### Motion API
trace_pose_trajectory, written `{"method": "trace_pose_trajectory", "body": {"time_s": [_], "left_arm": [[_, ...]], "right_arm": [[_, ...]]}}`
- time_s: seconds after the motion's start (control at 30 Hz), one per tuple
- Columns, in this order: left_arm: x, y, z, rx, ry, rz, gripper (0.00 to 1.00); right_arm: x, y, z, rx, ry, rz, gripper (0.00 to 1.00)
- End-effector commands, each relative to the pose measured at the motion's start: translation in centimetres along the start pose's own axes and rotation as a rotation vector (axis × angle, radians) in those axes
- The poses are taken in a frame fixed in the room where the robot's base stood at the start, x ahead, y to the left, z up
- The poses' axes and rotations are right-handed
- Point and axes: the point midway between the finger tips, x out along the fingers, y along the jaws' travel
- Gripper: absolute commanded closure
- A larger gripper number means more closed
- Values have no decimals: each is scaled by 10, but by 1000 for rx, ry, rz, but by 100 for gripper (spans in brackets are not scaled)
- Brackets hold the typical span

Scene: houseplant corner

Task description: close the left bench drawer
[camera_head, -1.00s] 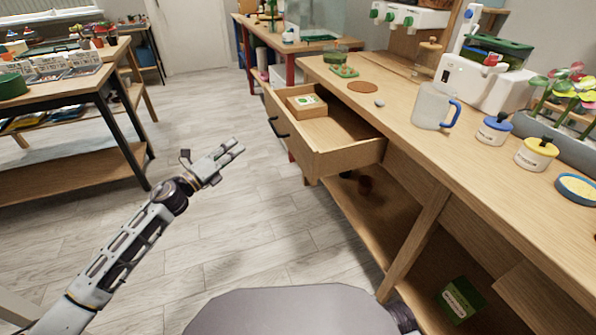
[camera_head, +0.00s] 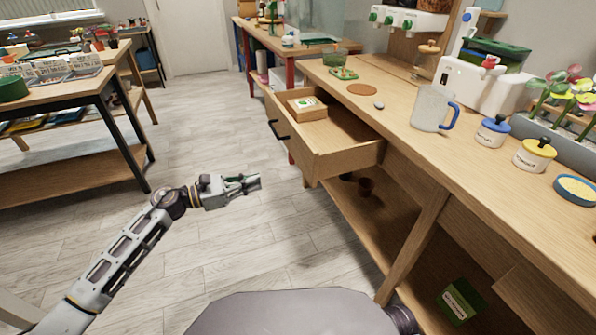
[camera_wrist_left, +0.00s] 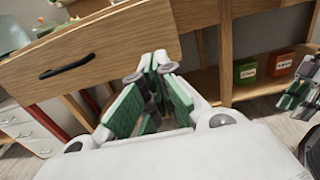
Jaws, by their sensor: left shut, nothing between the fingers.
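The left bench drawer (camera_head: 345,158) is pulled out from the wooden bench in the head view, with a small box (camera_head: 306,108) inside it. Its dark handle (camera_head: 279,129) is on the front panel, facing left. My left gripper (camera_head: 256,182) is shut and empty, left of and nearer than the drawer front, apart from it. In the left wrist view the drawer front (camera_wrist_left: 120,45) and its handle (camera_wrist_left: 67,66) are ahead, with the shut fingers (camera_wrist_left: 156,62) near the panel's lower edge.
The bench top (camera_head: 400,125) holds a pitcher (camera_head: 432,108), jars and a planter. A lower shelf (camera_head: 375,215) carries a small pot and a green box (camera_head: 461,300). Another table (camera_head: 70,95) stands at the left. The floor (camera_head: 200,140) between is clear.

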Motion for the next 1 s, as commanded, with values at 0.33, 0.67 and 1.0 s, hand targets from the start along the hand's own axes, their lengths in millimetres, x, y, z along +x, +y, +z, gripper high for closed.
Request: {"method": "trace_pose_trajectory", "body": {"time_s": [0.33,0.67,1.0], "left_arm": [[3,0,0,-2,-1,1,100],[30,0,0,-2,-3,0,100],[75,0,0,-1,-2,-1,100]], "right_arm": [[1,0,0,0,2,-1,60],[8,0,2,6,17,-8,60],[23,0,6,18,47,-19,60]]}}
